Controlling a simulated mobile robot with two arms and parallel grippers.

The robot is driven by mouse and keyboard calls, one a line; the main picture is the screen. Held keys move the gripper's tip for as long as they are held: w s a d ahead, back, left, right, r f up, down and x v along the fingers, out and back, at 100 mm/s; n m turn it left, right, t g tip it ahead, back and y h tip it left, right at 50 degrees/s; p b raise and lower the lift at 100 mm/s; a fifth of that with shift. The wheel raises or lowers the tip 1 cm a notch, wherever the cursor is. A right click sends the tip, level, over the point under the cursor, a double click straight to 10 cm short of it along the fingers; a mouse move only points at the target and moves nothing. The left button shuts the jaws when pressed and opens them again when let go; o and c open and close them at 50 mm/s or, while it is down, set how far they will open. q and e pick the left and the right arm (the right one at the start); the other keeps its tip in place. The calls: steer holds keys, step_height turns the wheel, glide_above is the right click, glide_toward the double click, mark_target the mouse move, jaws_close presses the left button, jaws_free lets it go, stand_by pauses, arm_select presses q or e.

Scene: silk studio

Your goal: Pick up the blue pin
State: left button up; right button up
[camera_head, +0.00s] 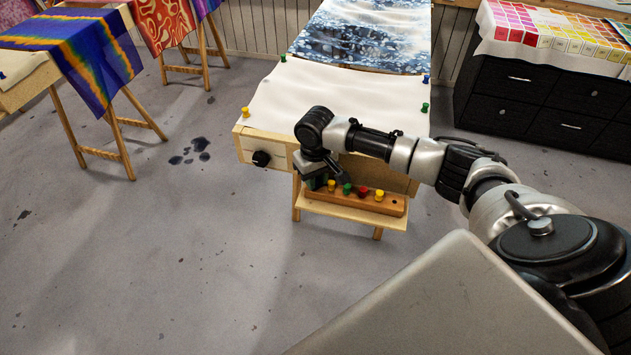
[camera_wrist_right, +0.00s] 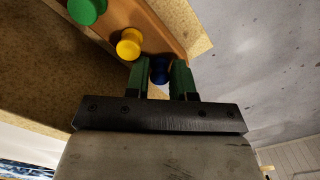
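The blue pin (camera_wrist_right: 160,70) stands at the end of a wooden pin rack (camera_wrist_right: 172,38), between the green fingertips of my right gripper (camera_wrist_right: 160,77). The fingers lie close on both sides of it; whether they press on it I cannot tell. In the head view my right gripper (camera_head: 318,182) points down at the left end of the rack (camera_head: 394,205) and hides the blue pin. My left gripper is not in view.
A yellow pin (camera_head: 332,186), green pin (camera_head: 347,189), red pin (camera_head: 363,192) and another yellow pin (camera_head: 379,195) stand in the rack. Behind is a table with white silk (camera_head: 330,95); a black knob (camera_head: 261,159) sticks out at its left.

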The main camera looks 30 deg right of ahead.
jaws_close()
steer(key=shift+r, duration=0.55)
step_height(320, 180, up, 3)
steer(key=shift+w+f, duration=0.1)
steer(key=s+d+r+b, duration=0.1)
steer(key=s+d+r, duration=0.6)
steer(key=d, duration=0.2)
steer(key=shift+d, duration=0.25)
